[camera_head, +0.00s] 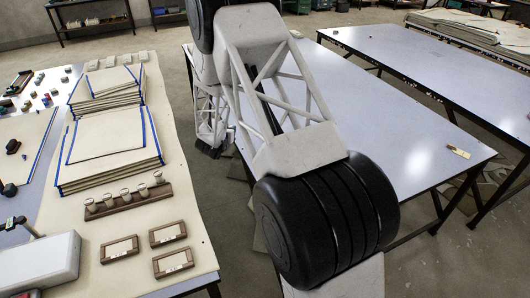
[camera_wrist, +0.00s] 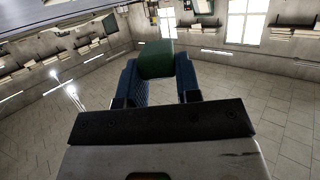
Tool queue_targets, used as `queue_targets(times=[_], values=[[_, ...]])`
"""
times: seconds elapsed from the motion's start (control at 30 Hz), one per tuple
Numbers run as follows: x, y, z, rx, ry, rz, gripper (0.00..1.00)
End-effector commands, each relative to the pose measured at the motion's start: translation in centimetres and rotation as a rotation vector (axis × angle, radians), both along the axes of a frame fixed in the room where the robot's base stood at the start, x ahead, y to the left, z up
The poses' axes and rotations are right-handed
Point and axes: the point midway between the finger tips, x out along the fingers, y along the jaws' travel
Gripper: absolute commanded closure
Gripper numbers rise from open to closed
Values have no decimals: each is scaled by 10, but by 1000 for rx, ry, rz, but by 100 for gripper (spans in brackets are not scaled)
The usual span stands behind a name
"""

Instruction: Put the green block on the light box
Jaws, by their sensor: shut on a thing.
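In the wrist view, a dark green block (camera_wrist: 156,53) sits between the blue fingers of my gripper (camera_wrist: 157,66). The gripper is shut on it, and the block stands out past the fingertips. The fingers point out over the room, with tiled floor and far walls behind them. In the head view I cannot make out the green block or the fingertips. A pale, rounded box (camera_head: 42,264), which looks like the light box, lies at the lower left on the left table. Its top is bare where it shows; the picture edge cuts it off.
The left table (camera_head: 190,200) holds cloth stacks with blue edges (camera_head: 110,145), a wooden rack with several pegs (camera_head: 128,206) and three small wooden frames (camera_head: 168,234). My arm crosses the middle of the head view. A grey table (camera_head: 400,135) on the right is mostly clear.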

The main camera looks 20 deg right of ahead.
Motion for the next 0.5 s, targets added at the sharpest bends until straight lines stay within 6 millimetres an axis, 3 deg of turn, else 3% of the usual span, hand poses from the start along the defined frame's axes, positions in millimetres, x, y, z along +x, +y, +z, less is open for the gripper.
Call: queue_targets(times=[0.5], values=[[-23,12,-30,-1,1,-438,91]])
